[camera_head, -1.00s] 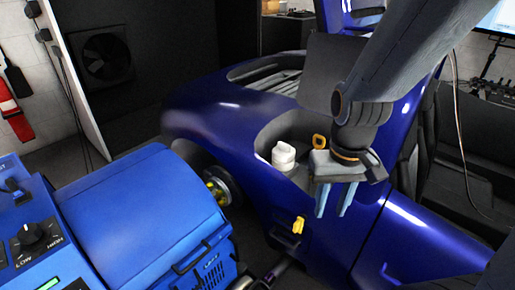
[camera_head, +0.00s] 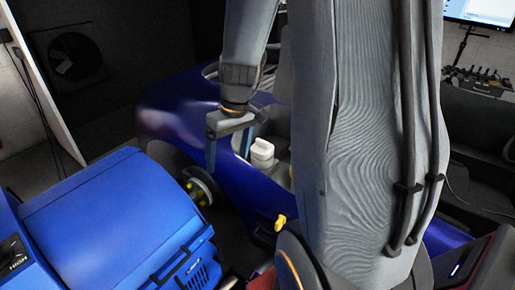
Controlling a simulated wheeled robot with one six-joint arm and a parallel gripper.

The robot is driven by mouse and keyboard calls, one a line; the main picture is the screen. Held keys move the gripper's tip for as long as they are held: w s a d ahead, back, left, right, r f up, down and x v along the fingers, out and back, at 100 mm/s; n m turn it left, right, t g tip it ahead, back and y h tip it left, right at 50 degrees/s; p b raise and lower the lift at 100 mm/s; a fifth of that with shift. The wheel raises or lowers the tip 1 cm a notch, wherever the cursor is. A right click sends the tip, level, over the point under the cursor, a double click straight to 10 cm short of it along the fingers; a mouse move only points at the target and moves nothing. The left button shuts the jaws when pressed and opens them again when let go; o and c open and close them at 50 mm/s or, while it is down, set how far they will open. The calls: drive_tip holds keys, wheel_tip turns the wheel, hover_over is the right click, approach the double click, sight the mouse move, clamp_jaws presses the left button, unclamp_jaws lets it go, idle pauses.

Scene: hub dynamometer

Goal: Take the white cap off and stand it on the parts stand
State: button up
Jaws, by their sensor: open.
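The white cap (camera_head: 262,152) sits upright in the recess in the side of the dark blue car body (camera_head: 165,108). Its lower part is partly hidden by the recess edge. My gripper (camera_head: 229,148) points down with its fingers apart and nothing between them. In the picture it is just left of the cap, in front of the car's side; I cannot tell its exact distance from the cap. I cannot make out a parts stand; my arm covers much of the middle and right.
A blue machine (camera_head: 110,210) with a handle stands at the lower left, near the wheel hub (camera_head: 200,190). A yellow part (camera_head: 280,222) is on the car's side below the cap. A monitor (camera_head: 480,10) and a dark bench are at the right.

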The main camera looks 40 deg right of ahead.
drive_tip(key=w+d+f+n+t, duration=0.1)
drive_tip(key=w+d+f, duration=0.1)
drive_tip(key=w+d, duration=0.6)
drive_tip(key=n+t, duration=0.1)
drive_tip(key=t, duration=0.1)
approach(263, 140)
drive_tip(key=x, duration=0.2)
drive_tip(key=shift+w+a+f+b, duration=0.1)
drive_tip(key=shift+a+f+b, duration=0.15)
drive_tip(key=shift+f+b, duration=0.1)
drive_tip(key=shift+w+d+f, duration=0.1)
drive_tip(key=shift+d+f, duration=0.05)
drive_tip(key=shift+d, duration=0.05)
drive_tip(key=shift+p+x, duration=0.8)
drive_tip(key=shift+x, duration=2.85)
drive_tip(key=shift+a, duration=0.1)
drive_tip(key=c, duration=1.2)
drive_tip(key=shift+o, duration=0.2)
